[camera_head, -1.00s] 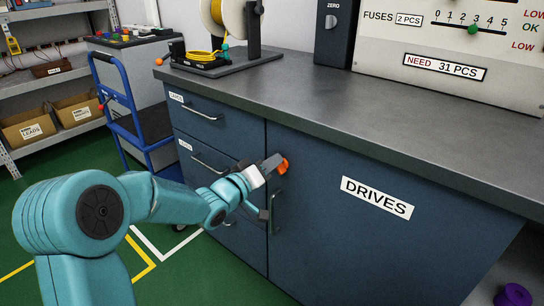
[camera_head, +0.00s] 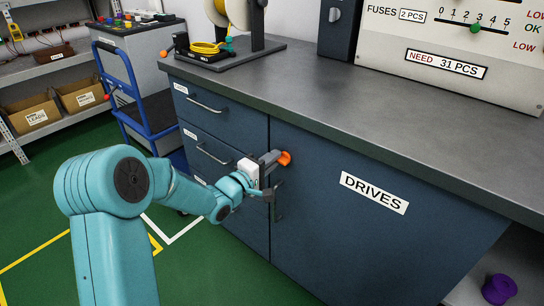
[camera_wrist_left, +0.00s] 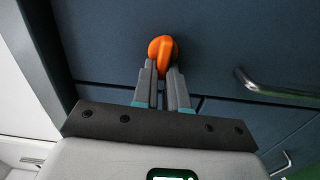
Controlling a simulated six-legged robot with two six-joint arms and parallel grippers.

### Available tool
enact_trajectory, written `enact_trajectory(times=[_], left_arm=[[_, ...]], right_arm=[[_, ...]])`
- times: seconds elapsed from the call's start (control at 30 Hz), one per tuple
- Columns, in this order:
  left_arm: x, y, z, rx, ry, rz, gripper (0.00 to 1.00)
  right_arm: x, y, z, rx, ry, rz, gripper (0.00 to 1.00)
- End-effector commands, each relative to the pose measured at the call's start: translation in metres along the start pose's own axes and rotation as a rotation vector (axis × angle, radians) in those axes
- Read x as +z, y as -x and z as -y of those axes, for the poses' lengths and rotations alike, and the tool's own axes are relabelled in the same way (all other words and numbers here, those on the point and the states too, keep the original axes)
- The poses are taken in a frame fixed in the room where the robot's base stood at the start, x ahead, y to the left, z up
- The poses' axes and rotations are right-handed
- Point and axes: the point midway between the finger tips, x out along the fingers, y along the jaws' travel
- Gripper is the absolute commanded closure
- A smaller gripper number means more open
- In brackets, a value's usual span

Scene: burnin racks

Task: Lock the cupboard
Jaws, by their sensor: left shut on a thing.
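The dark blue cupboard door labelled DRIVES (camera_head: 330,225) stands flush in the bench front. A small orange knob (camera_head: 286,158) sits near its upper left edge, above the dark door handle (camera_head: 279,205). My left gripper (camera_head: 276,159) is shut on the orange knob. In the left wrist view the knob (camera_wrist_left: 163,50) shows at the fingertips (camera_wrist_left: 162,72), its raised grip pinched between them and partly hidden. The door handle also shows there, to the right (camera_wrist_left: 268,88). My right gripper is not in view.
Drawers (camera_head: 215,135) with bar handles lie left of the door. The grey worktop (camera_head: 400,115) overhangs the front. A blue cart (camera_head: 130,90) stands at the left, with shelves and cardboard boxes behind. A purple roll (camera_head: 499,289) lies at the lower right.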

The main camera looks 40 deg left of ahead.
Motion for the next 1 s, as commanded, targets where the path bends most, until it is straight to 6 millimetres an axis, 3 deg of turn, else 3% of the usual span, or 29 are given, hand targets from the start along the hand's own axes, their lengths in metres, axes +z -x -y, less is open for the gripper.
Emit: enact_trajectory(times=[0.63, 0.7, 0.73, 1.0], left_arm=[[0.0003, -0.0003, 0.0004, 0.001, 0.051, 0.0, 1.0], [0.0003, -0.0003, 0.0004, 0.001, 0.051, 0.0, 0.71], [0.0003, -0.0003, 0.0005, 0.001, 0.05, 0.0, 0.62], [0.0001, 0.0001, 0.0007, 0.0, 0.049, 0.0, 0.62]], right_arm=[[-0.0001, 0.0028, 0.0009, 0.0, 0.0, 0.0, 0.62], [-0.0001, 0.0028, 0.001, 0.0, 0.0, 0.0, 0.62], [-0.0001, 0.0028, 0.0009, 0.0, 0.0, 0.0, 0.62], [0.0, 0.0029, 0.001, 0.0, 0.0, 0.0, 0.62]])
